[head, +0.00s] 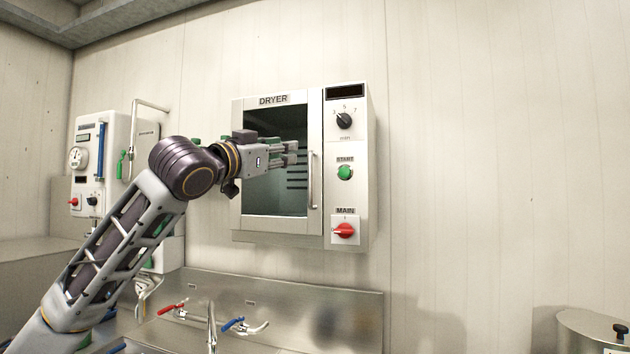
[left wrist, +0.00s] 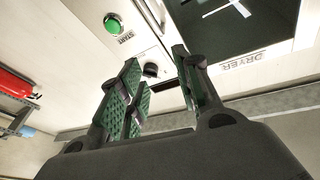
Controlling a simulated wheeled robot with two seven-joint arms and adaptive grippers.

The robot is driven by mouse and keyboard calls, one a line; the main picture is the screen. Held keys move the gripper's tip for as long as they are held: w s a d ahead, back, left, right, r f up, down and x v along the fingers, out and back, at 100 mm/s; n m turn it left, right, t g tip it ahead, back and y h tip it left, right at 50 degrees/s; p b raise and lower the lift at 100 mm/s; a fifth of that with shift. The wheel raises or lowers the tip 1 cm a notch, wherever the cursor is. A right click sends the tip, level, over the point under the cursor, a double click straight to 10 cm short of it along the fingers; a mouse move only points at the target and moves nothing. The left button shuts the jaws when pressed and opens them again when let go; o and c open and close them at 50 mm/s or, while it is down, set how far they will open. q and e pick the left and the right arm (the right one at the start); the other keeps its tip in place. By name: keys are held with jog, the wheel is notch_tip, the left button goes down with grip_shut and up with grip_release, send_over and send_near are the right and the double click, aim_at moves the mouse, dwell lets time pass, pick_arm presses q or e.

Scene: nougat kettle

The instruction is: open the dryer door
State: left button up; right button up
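The dryer (head: 347,190) hangs on the wall in the head view, and its door (head: 280,223) with a dark window looks shut. The upright bar handle (head: 311,180) runs along the door's right side. In the left wrist view the handle (left wrist: 152,14) shows at the top, beyond the fingertips. My left gripper (head: 292,153) is in front of the window, just left of the handle's upper part in the head view. In the left wrist view its fingers (left wrist: 156,57) are spread with nothing between them. I see no contact with the handle. My right gripper is not in view.
Right of the door is a panel with a black knob (head: 344,121), green start button (head: 345,172) and red main switch (head: 345,230). Below is a steel sink with taps (head: 211,325). A white machine (head: 100,160) stands left. The wall right of the dryer is clear.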

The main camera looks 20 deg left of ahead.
aim_at(309, 179)
pick_arm(q)
jog(key=f+n, duration=0.1)
jog(key=f+n+g, duration=0.1)
jog(key=f, duration=0.1)
jog(key=w+f+n+g+y, duration=0.1)
jog(key=f, duration=0.1)
jog(key=shift+a+f+n, duration=0.2)
jog(key=shift+a+n, duration=0.1)
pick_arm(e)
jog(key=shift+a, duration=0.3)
pick_arm(q)
jog(key=shift+d, duration=0.1)
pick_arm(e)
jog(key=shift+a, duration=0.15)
pick_arm(q)
jog(key=p+x, duration=0.3)
jog(key=x, duration=0.8)
jog(key=shift+w+p, duration=0.3)
jog(key=shift+w, duration=0.15)
jog(key=shift+x, duration=0.9)
jog(key=shift+f, duration=0.15)
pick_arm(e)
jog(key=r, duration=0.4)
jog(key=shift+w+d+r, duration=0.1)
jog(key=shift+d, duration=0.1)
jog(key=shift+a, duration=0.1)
